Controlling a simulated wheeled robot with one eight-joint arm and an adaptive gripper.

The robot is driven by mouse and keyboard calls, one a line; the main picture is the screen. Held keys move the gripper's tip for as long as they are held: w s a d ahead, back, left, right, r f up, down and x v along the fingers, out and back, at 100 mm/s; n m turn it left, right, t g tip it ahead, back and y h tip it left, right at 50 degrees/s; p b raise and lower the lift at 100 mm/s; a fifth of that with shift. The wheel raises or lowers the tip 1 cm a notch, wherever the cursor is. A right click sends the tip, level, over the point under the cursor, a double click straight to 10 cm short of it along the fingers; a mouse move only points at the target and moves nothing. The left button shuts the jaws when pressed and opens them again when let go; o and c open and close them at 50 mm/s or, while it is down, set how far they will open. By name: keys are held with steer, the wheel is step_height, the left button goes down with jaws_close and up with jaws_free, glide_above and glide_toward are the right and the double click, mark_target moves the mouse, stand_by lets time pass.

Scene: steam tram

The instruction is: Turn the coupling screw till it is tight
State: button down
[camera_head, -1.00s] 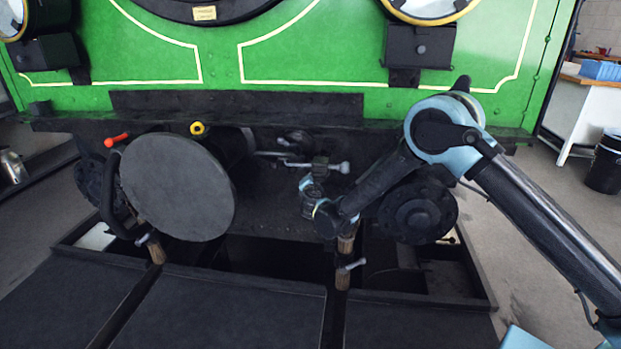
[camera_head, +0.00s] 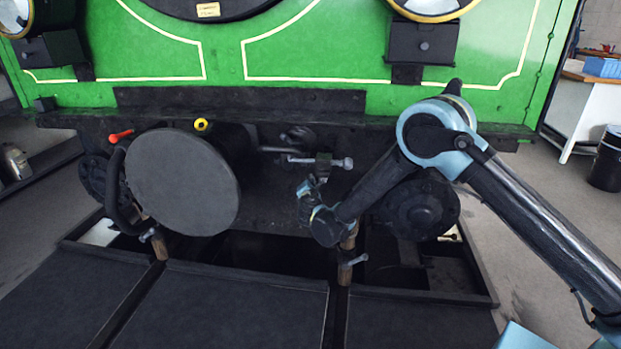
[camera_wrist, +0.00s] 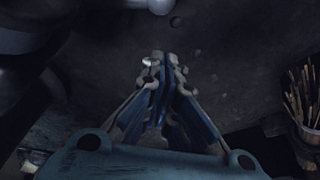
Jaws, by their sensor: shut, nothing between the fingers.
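The coupling screw (camera_head: 322,166) hangs at the middle of the dark buffer beam. Its crosswise bar has a pale knob (camera_head: 348,163) at the right end. My gripper (camera_head: 309,183) is just below and left of the bar's middle, with my wrist below it; its fingertips are small and hard to make out there. In the wrist view my gripper (camera_wrist: 165,58) is shut and empty, fingertips together. A grey rounded knob (camera_wrist: 161,5) shows at the top edge, apart from the fingertips. The screw's thread cannot be made out.
A large round buffer (camera_head: 183,182) stands to the left, with a red-handled cock (camera_head: 121,136) and a hose beside it. A darker round buffer (camera_head: 419,208) sits behind my arm on the right. Wood-handled tools (camera_head: 346,268) stand below, above an open pit.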

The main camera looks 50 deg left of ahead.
steer(key=s+a+v, duration=0.1)
steer(key=v, duration=0.7)
steer(key=w+a+t, duration=0.2)
steer(key=w+a, duration=0.5)
steer(key=w, duration=0.2)
steer(key=shift+w+r+m+t+h, duration=0.25)
steer(key=shift+m+t+h, duration=0.05)
steer(key=shift+h, duration=0.1)
steer(key=shift+a, duration=0.1)
stand_by(0.4)
steer(key=shift+w+d+r, duration=0.7)
steer(key=shift+d+r, duration=0.05)
